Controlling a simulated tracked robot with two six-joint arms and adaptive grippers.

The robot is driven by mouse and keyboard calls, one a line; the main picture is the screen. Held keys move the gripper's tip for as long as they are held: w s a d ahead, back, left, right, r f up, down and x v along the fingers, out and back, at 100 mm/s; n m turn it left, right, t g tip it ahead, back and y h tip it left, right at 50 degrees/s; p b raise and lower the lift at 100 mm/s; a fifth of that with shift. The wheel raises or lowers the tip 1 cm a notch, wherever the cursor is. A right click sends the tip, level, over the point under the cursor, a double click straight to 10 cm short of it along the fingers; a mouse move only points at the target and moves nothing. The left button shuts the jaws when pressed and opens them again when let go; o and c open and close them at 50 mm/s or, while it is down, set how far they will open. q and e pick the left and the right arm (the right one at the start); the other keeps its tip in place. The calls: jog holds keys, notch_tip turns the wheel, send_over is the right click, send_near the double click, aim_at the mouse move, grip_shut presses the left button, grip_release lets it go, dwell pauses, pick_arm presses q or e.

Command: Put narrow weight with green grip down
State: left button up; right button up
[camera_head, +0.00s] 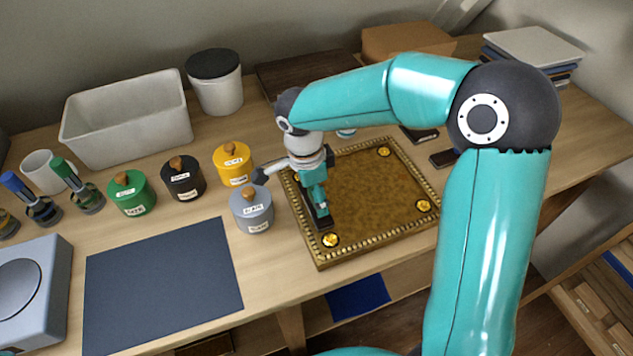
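A slim object with a green grip (65,171) stands on the table at the left, between the white cup and the green canister. Its lower part is dark and grey; I cannot tell for sure that it is the weight. My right arm reaches in from the right, and its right gripper (321,217) points down over the left part of the gold-brown tray (324,260), right of the grey canister (253,211). I see it too small and partly edge-on to tell whether its fingers are open or hold anything. My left gripper is out of view.
A similar blue-gripped object (12,183) stands beside the cup (42,172). Green (132,197), black (186,182) and yellow (234,165) canisters stand left of the tray. The dark mat (163,285) is clear. A grey device (35,290) stands at the left edge.

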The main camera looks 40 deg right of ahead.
aim_at(308, 203)
notch_tip(308, 203, up, 12)
jog(key=a, duration=0.1)
jog(key=shift+w+a, duration=0.15)
jog(key=shift+a, duration=0.1)
dwell(0.5)
